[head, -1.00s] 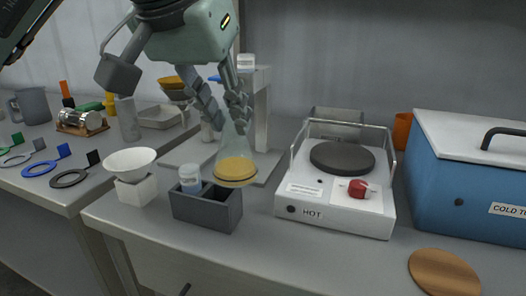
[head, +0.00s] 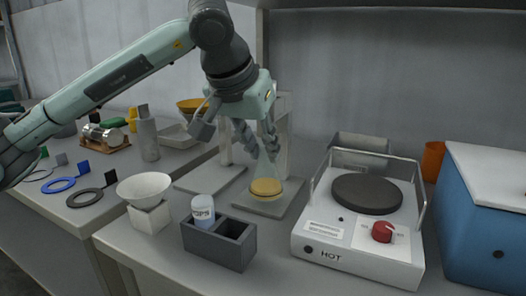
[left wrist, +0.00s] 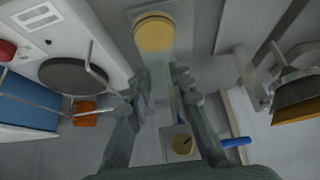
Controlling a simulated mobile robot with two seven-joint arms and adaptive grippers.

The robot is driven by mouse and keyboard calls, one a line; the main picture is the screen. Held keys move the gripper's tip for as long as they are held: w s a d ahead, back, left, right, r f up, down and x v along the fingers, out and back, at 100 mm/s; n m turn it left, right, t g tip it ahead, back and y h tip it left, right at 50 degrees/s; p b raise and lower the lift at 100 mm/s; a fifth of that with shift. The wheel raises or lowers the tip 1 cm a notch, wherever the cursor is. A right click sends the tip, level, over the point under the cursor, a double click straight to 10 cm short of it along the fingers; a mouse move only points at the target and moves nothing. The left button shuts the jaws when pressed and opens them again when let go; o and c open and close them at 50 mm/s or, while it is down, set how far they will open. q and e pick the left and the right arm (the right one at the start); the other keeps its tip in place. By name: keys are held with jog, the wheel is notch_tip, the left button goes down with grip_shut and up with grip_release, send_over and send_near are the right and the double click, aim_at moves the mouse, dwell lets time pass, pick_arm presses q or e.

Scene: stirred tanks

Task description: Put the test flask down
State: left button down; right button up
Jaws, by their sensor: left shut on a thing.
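The test flask (head: 266,187) is clear glass with a yellow-orange filling at its bottom. It is upright over the right-hand grey plate (head: 269,208); I cannot tell whether its base touches the plate. My left gripper (head: 258,146) is shut on the upper part of the flask, its fingers pointing down. In the left wrist view the flask's yellow bottom (left wrist: 156,34) shows at the top, beyond the two fingers (left wrist: 163,100). My right gripper is not in view.
The hot plate (head: 366,194) with its metal rail stands close to the right. In front are a dark grey block (head: 226,243) holding a capped vial (head: 203,211) and a white bowl (head: 144,188) on a white block. A blue box (head: 488,222) stands at the far right.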

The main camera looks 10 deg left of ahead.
aim_at(263, 154)
pick_arm(q)
jog(key=shift+w+a+f, duration=0.15)
jog(key=shift+w+f, duration=0.15)
jog(key=shift+w, duration=0.3)
jog(key=shift+w+a+f, duration=0.1)
jog(key=shift+w+f, duration=0.2)
jog(key=shift+w, duration=0.25)
jog(key=shift+w+f+p, duration=0.3)
jog(key=shift+w+f, duration=0.4)
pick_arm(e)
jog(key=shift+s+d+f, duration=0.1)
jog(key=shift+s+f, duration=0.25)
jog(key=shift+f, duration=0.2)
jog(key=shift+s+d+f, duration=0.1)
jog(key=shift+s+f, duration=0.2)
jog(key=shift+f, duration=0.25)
pick_arm(q)
jog(key=shift+f, duration=0.1)
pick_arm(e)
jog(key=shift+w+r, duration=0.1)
